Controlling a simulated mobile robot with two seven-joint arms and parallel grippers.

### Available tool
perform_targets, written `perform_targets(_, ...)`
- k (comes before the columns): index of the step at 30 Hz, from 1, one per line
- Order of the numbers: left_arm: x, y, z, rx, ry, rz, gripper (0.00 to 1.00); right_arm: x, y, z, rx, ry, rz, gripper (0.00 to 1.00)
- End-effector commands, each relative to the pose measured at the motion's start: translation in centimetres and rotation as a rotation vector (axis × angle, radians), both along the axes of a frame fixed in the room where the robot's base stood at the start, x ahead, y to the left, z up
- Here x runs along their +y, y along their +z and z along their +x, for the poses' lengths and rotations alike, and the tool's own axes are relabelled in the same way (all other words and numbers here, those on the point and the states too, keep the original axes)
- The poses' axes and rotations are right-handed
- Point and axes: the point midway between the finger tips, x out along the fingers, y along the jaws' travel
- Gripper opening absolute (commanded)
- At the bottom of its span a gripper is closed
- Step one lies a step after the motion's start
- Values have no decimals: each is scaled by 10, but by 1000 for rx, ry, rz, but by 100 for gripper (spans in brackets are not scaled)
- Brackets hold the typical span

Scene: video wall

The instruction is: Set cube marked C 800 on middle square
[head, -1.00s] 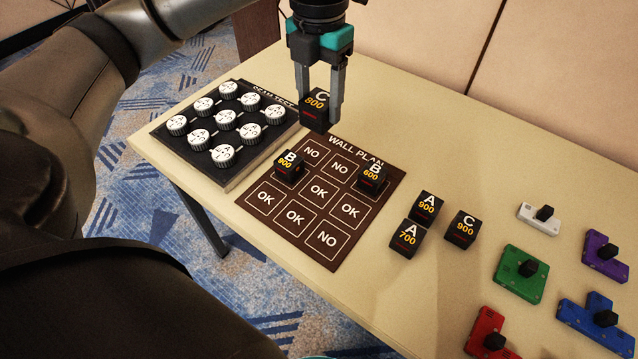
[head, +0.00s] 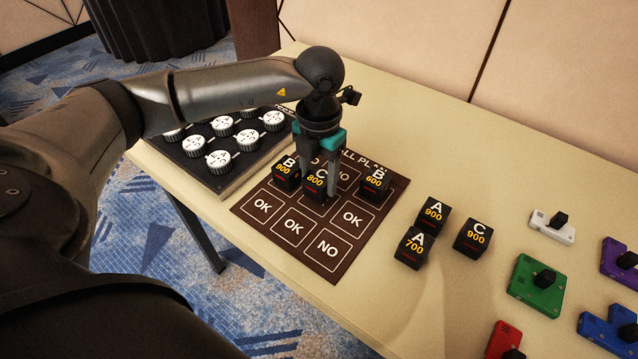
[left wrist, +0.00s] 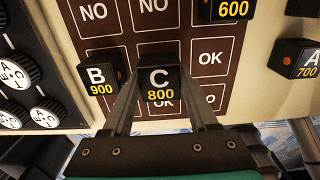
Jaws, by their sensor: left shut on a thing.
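The black cube marked C 800 (head: 315,186) is between the fingers of my left gripper (head: 321,190), over the middle square of the brown wall plan (head: 332,271). My left gripper is shut on it. In the left wrist view the cube (left wrist: 159,84) sits upright between both fingers and hides most of that square. I cannot tell whether it touches the plan. The cube marked B 900 (head: 287,174) stands close to its left, and the cube marked B 600 (head: 374,181) stands to its right at the plan's edge. My right gripper is out of view.
Cubes A 900 (head: 433,213), A 700 (head: 414,246) and C 900 (head: 473,238) stand right of the plan. A board with white knobs (head: 219,159) lies to the left. Coloured blocks, including a green one (head: 538,285), lie at the far right.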

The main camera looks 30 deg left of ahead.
Motion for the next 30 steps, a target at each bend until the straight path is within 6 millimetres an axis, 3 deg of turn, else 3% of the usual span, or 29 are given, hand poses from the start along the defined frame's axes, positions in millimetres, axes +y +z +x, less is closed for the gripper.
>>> perform_targets(5,0,-18,0,-1,0,0,1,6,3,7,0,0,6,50)
perform_targets(18,0,-22,0,-1,0,0,1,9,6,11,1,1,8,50)
perform_targets(19,0,-23,0,-1,0,0,60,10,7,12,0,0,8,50)
perform_targets(27,0,-22,0,-1,0,0,89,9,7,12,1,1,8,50)
perform_targets(30,0,-22,0,-1,0,0,89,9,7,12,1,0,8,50)
